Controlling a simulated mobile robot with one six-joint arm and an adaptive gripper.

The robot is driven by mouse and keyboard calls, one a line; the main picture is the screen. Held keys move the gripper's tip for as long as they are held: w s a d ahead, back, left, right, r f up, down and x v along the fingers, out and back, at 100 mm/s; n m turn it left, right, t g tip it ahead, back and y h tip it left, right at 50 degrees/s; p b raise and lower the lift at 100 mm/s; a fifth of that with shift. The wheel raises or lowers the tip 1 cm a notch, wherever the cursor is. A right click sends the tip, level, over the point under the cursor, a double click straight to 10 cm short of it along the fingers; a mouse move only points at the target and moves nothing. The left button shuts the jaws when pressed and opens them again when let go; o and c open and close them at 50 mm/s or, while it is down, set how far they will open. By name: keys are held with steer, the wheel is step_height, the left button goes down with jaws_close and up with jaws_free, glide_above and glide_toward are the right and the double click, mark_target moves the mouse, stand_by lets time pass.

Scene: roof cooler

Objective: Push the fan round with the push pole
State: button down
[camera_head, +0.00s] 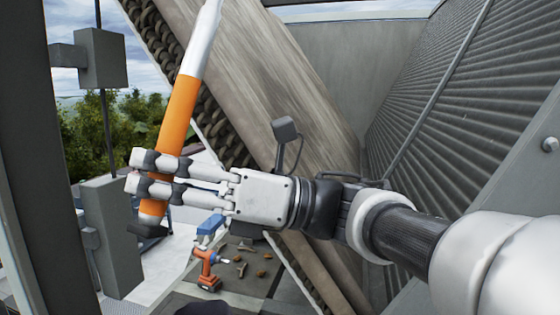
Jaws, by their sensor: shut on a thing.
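The push pole (176,115) has an orange shaft, a pale grey upper part and a dark lower end. It stands tilted, its top leaning right and running out of the picture. My gripper (148,173) is shut on the orange shaft near its lower end, coming in from the right. A broad, streaked brown-grey slanted panel (285,75) with a rough, dark patterned edge lies behind the pole. It may be part of the fan, but I cannot tell. I cannot tell whether the pole's upper end touches anything.
A ribbed grey wall (475,85) closes the right side. A dark post (35,150) and grey boxes (103,58) stand at left. Below lie an orange power drill (208,268) and several small brown pieces on a dark surface. Pale floor shows at lower left.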

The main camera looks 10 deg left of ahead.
mark_target(168, 118)
steer(key=shift+w+d+r+p, duration=0.15)
steer(key=shift+w+r+p, duration=0.3)
steer(key=shift+r+p, duration=0.75)
steer(key=shift+w+d+r+p, duration=0.15)
steer(key=shift+w+r+p, duration=0.45)
steer(key=shift+p, duration=0.85)
steer(key=shift+w+d+r+p, duration=0.15)
steer(key=shift+w+r+p, duration=0.1)
steer(key=shift+r+p, duration=1)
steer(key=shift+f, duration=0.1)
steer(key=w+r+p, duration=0.4)
steer(key=r+p, duration=0.1)
steer(key=r, duration=0.7)
steer(key=shift+w+d+r, duration=0.2)
steer(key=shift+w+d, duration=0.05)
steer(key=shift+d, duration=0.05)
steer(key=s+a+f+b, duration=0.2)
steer(key=f+b, duration=0.7)
steer(key=b, duration=0.4)
steer(key=s+a+f+b, duration=0.2)
steer(key=f+b, duration=0.7)
steer(key=b, duration=0.3)
steer(key=shift+s+f+b, duration=0.15)
steer(key=shift+f+b, duration=0.05)
steer(key=shift+b, duration=0.2)
